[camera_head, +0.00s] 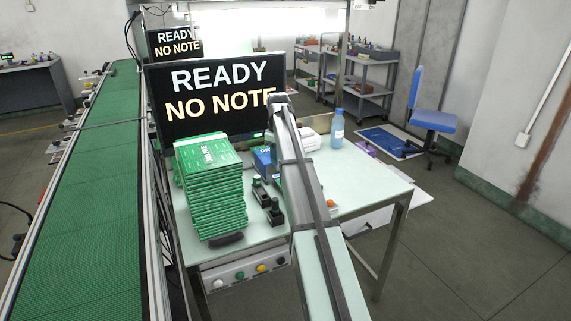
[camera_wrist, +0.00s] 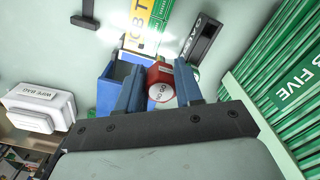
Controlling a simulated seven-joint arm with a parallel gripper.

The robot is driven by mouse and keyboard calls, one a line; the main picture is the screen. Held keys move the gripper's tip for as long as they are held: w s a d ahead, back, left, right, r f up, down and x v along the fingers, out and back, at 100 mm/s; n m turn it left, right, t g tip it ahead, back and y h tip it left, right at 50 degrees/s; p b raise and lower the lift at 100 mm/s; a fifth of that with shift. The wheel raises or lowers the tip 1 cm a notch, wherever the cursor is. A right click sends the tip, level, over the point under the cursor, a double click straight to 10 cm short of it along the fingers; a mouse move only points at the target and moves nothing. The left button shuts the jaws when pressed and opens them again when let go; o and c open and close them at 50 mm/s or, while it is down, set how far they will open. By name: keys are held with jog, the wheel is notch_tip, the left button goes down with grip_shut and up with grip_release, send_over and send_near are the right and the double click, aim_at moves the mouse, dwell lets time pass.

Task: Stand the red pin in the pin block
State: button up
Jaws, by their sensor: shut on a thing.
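In the wrist view, my gripper (camera_wrist: 160,75) is shut on the red pin (camera_wrist: 161,74), held between its two blue-grey fingers. The pin's pale, marked end face points toward the camera; its far end is hidden. A dark, long block with a pale inset (camera_wrist: 205,40) lies on the bench above and right of the pin in that view, apart from it. In the head view, small dark blocks (camera_head: 272,211) stand on the bench left of my arm. I cannot tell for sure which one is the pin block. My gripper is hard to make out in the head view.
A tall stack of green boards (camera_head: 210,195) stands at the bench's left. A blue bin (camera_wrist: 108,90) is close beside the left finger. The bench's right part (camera_head: 375,185) is clear.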

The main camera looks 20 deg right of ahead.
jog(key=s+a+f, duration=0.1)
jog(key=s+a, duration=0.3)
jog(key=a, duration=0.3)
jog(key=shift+s+a+f, duration=0.15)
jog(key=shift+s+f, duration=0.15)
jog(key=shift+s, duration=0.1)
jog(key=shift+f, duration=0.15)
jog(key=shift+f, duration=3.8)
jog(key=o, duration=1.1)
notch_tip(320, 180, up, 14)
jog(key=shift+f, duration=0.1)
